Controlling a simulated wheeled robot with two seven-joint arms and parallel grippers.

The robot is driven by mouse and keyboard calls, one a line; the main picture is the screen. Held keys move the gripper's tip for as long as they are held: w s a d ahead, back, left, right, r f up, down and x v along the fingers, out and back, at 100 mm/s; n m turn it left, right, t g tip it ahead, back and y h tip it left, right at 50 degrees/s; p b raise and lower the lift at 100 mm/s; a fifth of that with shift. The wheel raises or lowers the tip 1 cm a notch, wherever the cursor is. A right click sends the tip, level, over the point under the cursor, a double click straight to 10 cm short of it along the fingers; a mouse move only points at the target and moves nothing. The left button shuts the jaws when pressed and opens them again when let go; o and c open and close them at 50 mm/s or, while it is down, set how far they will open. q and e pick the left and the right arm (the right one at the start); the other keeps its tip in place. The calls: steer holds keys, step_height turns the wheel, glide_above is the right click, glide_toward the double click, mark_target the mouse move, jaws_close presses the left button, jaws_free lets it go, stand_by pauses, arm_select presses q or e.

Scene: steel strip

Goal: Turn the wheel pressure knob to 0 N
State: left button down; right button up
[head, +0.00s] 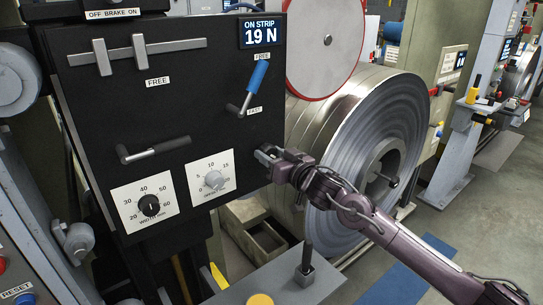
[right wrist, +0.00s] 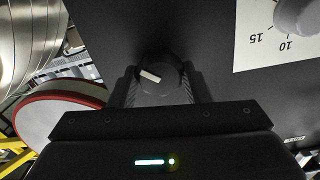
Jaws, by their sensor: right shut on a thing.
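A dark round knob (right wrist: 160,78) with a white pointer mark sits on the black panel (head: 185,75). My right gripper (right wrist: 158,88) has a finger on each side of it and is shut on it. In the head view the right gripper (head: 264,158) reaches the panel's lower right edge and hides this knob and any label there, so I cannot read its scale. The display (head: 262,33) at the panel's top right reads ON STRIP 19 N. My left gripper is in neither view.
The offset knob (head: 214,180) and width knob (head: 149,205) sit left of my gripper. A blue-handled lever (head: 257,76) stands above it, marked FREE and FAST. A large steel coil (head: 345,120) and red-rimmed disc (head: 325,40) are close on the right.

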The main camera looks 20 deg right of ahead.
steer(key=n+b, duration=0.2)
steer(key=n, duration=0.3)
steer(key=shift+f+n, duration=0.15)
steer(key=shift+n, duration=0.15)
steer(key=n+b, duration=0.3)
steer(key=n, duration=0.2)
steer(key=shift+f+n, duration=0.1)
steer(key=shift+n, duration=0.2)
arm_select(q)
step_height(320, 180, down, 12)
steer(key=b, duration=0.7)
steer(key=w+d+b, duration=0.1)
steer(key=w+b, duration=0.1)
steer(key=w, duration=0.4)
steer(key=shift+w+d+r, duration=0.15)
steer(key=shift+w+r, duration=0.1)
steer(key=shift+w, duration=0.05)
arm_select(e)
steer(key=shift+a+n, duration=0.1)
steer(key=shift+n, duration=7.4)
steer(key=o, duration=0.9)
steer(key=shift+o, duration=0.4)
